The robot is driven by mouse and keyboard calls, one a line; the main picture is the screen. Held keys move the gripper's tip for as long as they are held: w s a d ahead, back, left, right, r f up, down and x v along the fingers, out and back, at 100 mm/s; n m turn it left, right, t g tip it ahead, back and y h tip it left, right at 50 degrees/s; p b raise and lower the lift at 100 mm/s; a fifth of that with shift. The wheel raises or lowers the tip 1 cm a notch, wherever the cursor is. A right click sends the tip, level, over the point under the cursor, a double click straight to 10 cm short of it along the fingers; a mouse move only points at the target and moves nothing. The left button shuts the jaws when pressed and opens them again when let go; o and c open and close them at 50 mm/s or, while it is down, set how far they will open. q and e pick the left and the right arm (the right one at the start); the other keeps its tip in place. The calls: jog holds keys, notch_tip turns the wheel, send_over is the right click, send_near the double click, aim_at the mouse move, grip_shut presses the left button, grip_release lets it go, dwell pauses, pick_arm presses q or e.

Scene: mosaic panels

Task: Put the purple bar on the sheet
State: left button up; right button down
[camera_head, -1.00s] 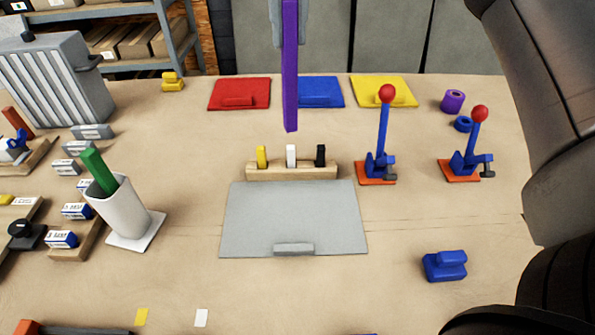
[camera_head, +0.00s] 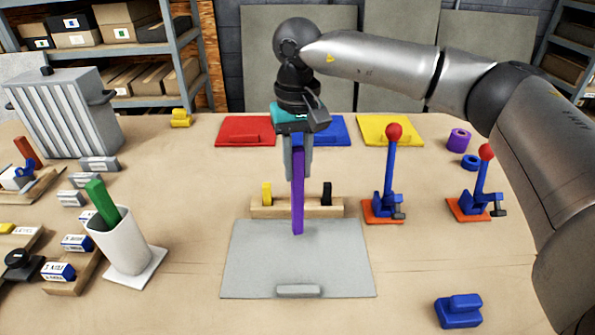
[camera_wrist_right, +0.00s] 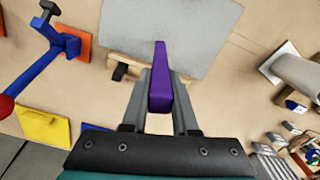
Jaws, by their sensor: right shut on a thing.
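The purple bar (camera_head: 298,205) hangs upright from my right gripper (camera_head: 298,165), which is shut on its upper part. In the head view the bar's lower end overlaps the back edge of the grey sheet (camera_head: 260,262); whether it touches cannot be told. In the right wrist view the bar (camera_wrist_right: 160,75) sits between the fingers of the gripper (camera_wrist_right: 160,95) and points toward the sheet (camera_wrist_right: 185,30). The sheet lies flat on the table and has a small grey block at its front edge. My left gripper is not in view.
A wooden holder (camera_head: 325,207) with yellow and black pegs stands right behind the sheet; the bar covers its middle. Two blue toggle clamps (camera_head: 386,207) with red knobs stand to the right. A white cup (camera_head: 122,245) with a green bar stands left. Red, blue and yellow panels lie behind.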

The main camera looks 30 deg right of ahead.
jog(key=shift+f, duration=0.8)
jog(key=shift+f, duration=0.15)
jog(key=c, duration=0.7)
grip_release()
notch_tip(320, 180, up, 12)
jog(key=shift+r, duration=0.15)
